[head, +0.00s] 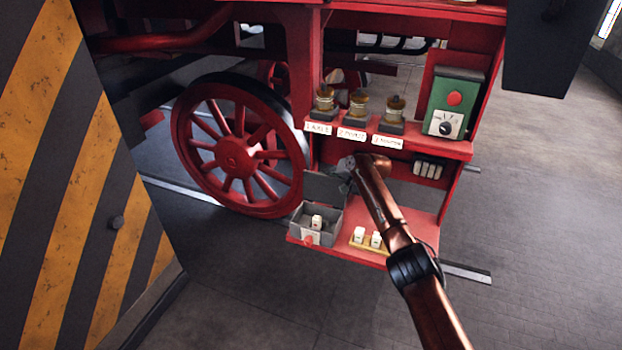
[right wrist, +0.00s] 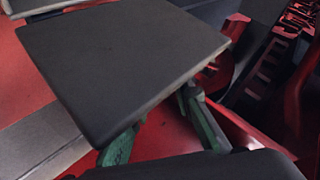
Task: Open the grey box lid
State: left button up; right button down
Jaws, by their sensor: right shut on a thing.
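The grey box (head: 328,238) sits on the lower red shelf, at the left end. Its lid (head: 325,187) stands raised at the back of the box, and the inside shows with a small white block (head: 317,222) in it. My right gripper (head: 347,172) is at the lid's upper right corner, shut on the lid. In the right wrist view the lid (right wrist: 120,65) is a broad dark grey plate, with my green-sided fingers (right wrist: 160,130) at its near edge. The fingertips are partly hidden by the lid. My left gripper is not in view.
Two white blocks (head: 367,238) stand on a yellow strip right of the box. Above, a red shelf (head: 455,148) carries three brass-topped fittings (head: 357,105) and a green control box (head: 453,105). A red spoked wheel (head: 235,150) is left. A striped panel (head: 60,170) fills the far left.

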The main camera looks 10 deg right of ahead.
jog(key=shift+s+d+f+g, duration=0.15)
jog(key=shift+f+g, duration=0.15)
jog(key=shift+f, duration=0.6)
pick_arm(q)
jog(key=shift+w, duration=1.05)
pick_arm(e)
jog(key=c, duration=2.1)
grip_release()
jog(key=o, duration=0.4)
jog(key=shift+c, duration=0.2)
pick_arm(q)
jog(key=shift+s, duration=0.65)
pick_arm(e)
jog(key=shift+w+r, duration=0.2)
jog(key=shift+r, duration=0.1)
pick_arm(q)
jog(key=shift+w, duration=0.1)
pick_arm(e)
jog(key=shift+v, duration=6)
